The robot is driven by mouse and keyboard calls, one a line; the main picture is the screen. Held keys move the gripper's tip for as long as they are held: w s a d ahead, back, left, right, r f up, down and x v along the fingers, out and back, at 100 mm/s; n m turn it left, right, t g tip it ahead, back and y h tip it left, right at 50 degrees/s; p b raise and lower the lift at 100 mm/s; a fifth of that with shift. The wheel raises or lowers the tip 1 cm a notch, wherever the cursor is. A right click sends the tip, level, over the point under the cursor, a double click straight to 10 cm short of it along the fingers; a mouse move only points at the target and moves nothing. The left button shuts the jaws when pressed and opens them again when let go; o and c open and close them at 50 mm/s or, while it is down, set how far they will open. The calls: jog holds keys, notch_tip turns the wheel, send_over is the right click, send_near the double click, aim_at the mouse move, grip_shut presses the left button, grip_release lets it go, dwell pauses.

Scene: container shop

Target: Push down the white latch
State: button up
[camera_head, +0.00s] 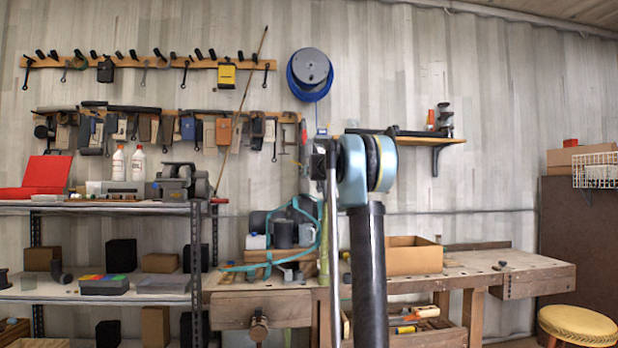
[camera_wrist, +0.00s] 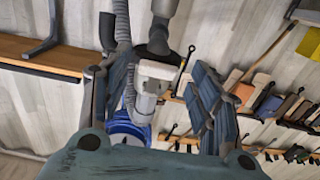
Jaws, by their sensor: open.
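In the wrist view, my gripper (camera_wrist: 160,72) is open, with one dark ribbed finger on each side of a pale grey-white fitting (camera_wrist: 148,85). The fitting shows between the fingers, apparently joined to a dark grey pipe (camera_wrist: 158,40). I cannot tell which part of it is the white latch, or whether either finger touches it. A thin dark lever-like piece stands beside the fitting, close to the right finger. In the head view my own arm covers most of the gripper and the fitting.
A blue hose reel (camera_head: 310,72) hangs on the wall. A wooden wall shelf (camera_head: 428,141) is at right, tool racks (camera_head: 150,63) at left. Below are a wooden workbench (camera_head: 500,270) with a cardboard box (camera_head: 413,258) and a metal shelf unit (camera_head: 100,207). A yellow stool (camera_head: 578,325) is at lower right.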

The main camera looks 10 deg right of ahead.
jog(key=shift+w, duration=1.7)
jog(key=c, duration=1.1)
